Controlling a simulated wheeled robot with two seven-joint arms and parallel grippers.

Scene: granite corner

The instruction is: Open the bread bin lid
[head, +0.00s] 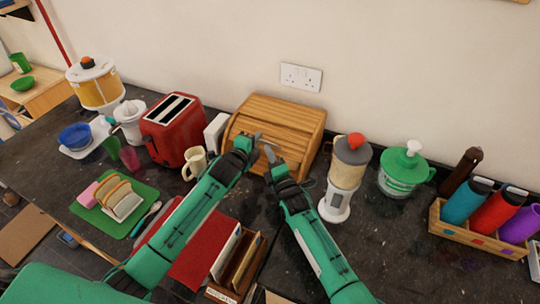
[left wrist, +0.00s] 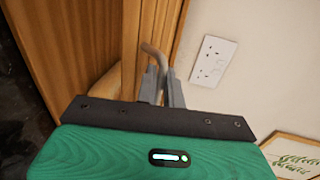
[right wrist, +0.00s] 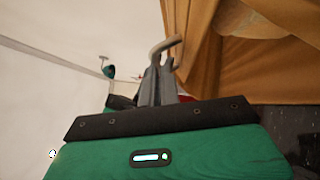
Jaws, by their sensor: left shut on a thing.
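The wooden bread bin (head: 285,108) stands against the back wall, and its slatted roll lid looks down over the front. The grippers hide part of its lower front. My left gripper (head: 256,141) is at the lid's front, shut on the bent handle (left wrist: 154,52), which shows by its fingertips in the left wrist view. My right gripper (head: 268,154) is just to the right at the same front. Its fingers (right wrist: 157,85) look close together, with a grey bent bar (right wrist: 166,44) at their tips in the right wrist view. I cannot tell whether they grip it.
A red toaster (head: 173,128) and a cream mug (head: 194,163) stand left of the bin. A grey-topped blender (head: 350,165) and a green dispenser (head: 402,172) stand to the right. A wooden rack (head: 236,262) and a red cloth (head: 205,250) lie in front, by my arms.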

